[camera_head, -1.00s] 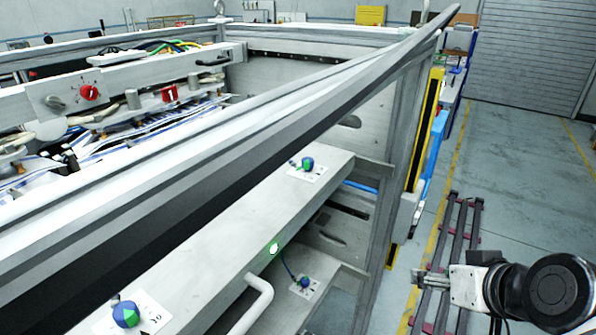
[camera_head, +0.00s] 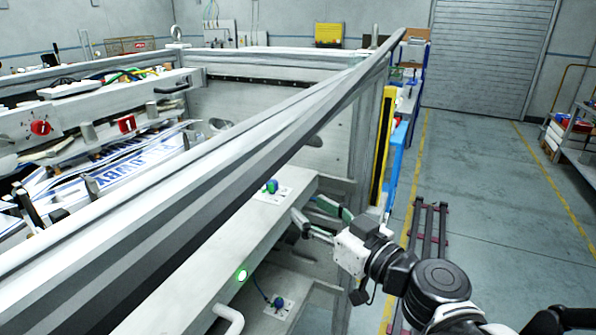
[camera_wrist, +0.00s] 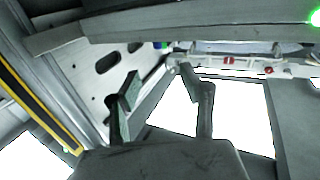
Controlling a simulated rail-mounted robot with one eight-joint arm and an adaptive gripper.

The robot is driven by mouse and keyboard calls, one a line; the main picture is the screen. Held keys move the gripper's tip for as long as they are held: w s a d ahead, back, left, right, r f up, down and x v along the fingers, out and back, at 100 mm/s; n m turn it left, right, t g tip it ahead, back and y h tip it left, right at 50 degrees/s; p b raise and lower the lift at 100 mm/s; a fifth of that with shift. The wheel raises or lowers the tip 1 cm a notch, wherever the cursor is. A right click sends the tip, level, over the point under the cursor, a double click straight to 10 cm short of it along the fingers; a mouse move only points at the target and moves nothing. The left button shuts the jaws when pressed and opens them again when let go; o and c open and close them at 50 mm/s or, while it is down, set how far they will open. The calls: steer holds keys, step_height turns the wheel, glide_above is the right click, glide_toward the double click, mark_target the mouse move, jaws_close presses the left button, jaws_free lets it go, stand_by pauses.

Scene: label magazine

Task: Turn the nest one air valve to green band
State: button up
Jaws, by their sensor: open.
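A blue-and-green valve knob (camera_head: 271,186) stands on a white label plate (camera_head: 283,197) near the far end of the upper grey ledge. A second blue-and-green knob (camera_head: 279,302) sits on another plate lower down. I cannot read the plates, so I cannot tell which is nest one. My gripper (camera_head: 320,214) is open and empty, to the right of the upper knob and apart from it. In the wrist view its fingers (camera_wrist: 158,80) are spread, and a small blue-green spot (camera_wrist: 158,45) shows beyond them, partly cut off by the ledge.
A thick grey frame beam (camera_head: 225,175) runs diagonally above the ledge. A lit green lamp (camera_head: 242,275) is on the ledge's front face, with a white handle (camera_head: 228,318) below. A yellow-black striped post (camera_head: 383,140) stands behind my gripper.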

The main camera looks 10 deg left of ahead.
mark_target(276, 185)
steer(key=x, duration=1.3)
steer(key=shift+w+a, duration=0.1)
steer(key=shift+a, duration=0.1)
steer(key=shift+c, duration=0.4)
jaws_close()
